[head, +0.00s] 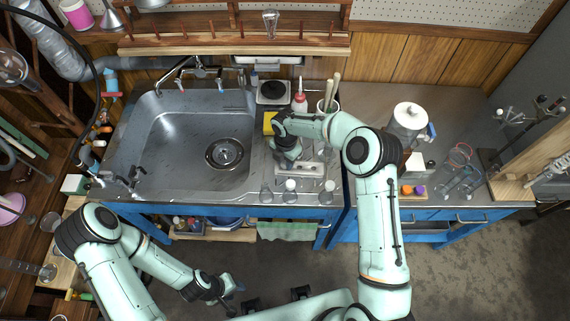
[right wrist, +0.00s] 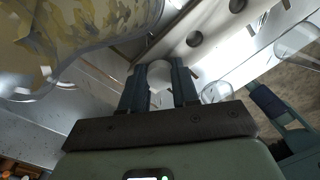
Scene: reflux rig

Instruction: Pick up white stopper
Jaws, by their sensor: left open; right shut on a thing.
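In the right wrist view, the white stopper (right wrist: 160,74) is a pale round piece between the two dark fingers of my right gripper (right wrist: 159,82), which is shut on it. In the head view my right gripper (head: 288,158) is at the counter right of the sink, beside a pale rack (head: 301,170). The stopper cannot be made out there, partly hidden by the gripper and arm. My left gripper (head: 234,297) is open and empty, low over the floor in front of the blue cabinet, away from the counter.
Small white-capped bottles (head: 291,190) stand at the counter's front edge by the rack. Large glassware (right wrist: 75,45) is close on the left in the right wrist view. A metal sink (head: 200,150) lies left. A white-topped jug (head: 408,120) and glass flasks (head: 455,185) stand right.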

